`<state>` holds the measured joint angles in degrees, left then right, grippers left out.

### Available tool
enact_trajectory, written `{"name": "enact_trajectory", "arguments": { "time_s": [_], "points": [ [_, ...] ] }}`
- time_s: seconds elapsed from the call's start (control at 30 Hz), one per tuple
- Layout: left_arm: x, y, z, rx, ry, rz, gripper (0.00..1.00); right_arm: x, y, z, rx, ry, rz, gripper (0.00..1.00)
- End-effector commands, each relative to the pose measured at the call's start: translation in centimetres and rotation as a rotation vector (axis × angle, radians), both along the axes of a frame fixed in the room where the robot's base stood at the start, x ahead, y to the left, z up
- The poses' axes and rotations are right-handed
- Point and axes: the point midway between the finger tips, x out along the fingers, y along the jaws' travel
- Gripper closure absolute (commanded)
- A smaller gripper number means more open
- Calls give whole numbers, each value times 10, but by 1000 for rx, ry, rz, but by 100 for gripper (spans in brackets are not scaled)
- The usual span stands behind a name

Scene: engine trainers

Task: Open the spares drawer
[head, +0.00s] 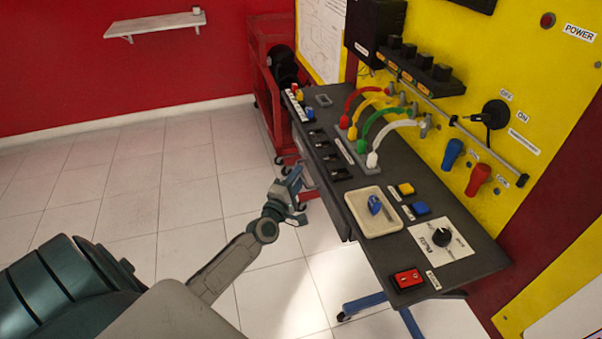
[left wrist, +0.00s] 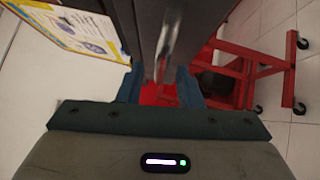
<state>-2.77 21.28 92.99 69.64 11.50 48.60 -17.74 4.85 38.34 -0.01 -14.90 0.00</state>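The dark workbench (head: 375,247) runs along the yellow panel in the head view. Below its top, a dark drawer front (head: 338,214) shows in part on the side facing me. My left gripper (head: 297,190) is low beside this front, with its fingers apart. In the left wrist view, the two fingers of my left gripper (left wrist: 160,86) are spread, and a shiny metal bar-like handle (left wrist: 169,42) on a dark face lies ahead, near the gap between them. I cannot tell whether the fingers touch it. No drawer label is readable. My right gripper is not in view.
A red wheeled stand (head: 265,75) is beyond the bench's far end and also shows in the left wrist view (left wrist: 262,65). A cream tray (head: 360,222) with a blue item is on the benchtop. The tiled floor (head: 130,185) to the left is clear.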

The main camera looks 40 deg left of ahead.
Motion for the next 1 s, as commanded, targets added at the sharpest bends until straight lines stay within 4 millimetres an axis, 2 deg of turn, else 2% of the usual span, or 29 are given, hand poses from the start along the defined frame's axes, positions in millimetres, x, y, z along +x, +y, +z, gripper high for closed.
{"name": "enact_trajectory", "arguments": {
  "time_s": [0.1,0.2,0.53,0.7,1.0],
  "points": [
    [14,2,1,0,0,0,68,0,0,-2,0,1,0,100],
    [21,3,2,1,1,0,68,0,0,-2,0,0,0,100],
    [23,3,2,1,1,0,68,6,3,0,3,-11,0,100],
    [23,3,2,2,1,0,100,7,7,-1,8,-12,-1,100],
    [20,6,2,3,3,-1,100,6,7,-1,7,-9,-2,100]
  ]
}}
